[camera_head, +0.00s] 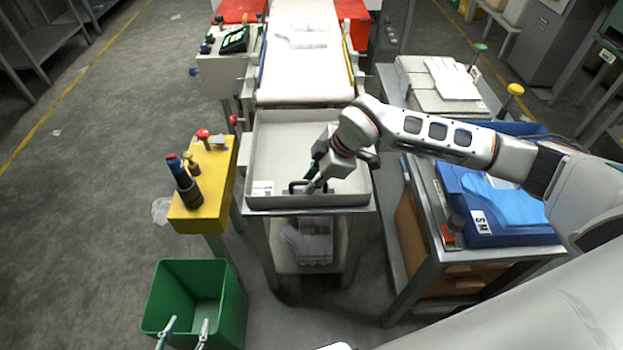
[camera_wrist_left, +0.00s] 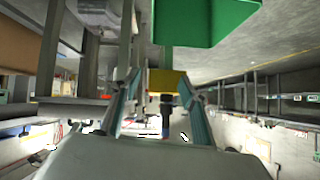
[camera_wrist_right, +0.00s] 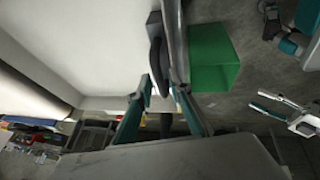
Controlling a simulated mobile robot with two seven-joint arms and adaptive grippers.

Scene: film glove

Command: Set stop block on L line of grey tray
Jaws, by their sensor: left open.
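The grey tray (camera_head: 257,150) stands at the end of the conveyor in the head view. The stop block (camera_head: 297,187), with a dark handle, is inside it by the near wall. Its dark handle also shows in the right wrist view (camera_wrist_right: 157,50). My right gripper (camera_head: 309,186) reaches down into the tray with its fingers on both sides of the handle, shut on it. The gripper partly hides the block. I cannot make out the L line. My left gripper (camera_head: 186,326) is open and empty over the green bin, at the bottom of the head view.
A yellow stand (camera_head: 213,208) with knobs and a dark bottle-like object is left of the tray. The green bin (camera_head: 240,300) is on the floor at front left. A blue box (camera_head: 500,237) sits on the right table. The conveyor (camera_head: 305,75) is behind the tray.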

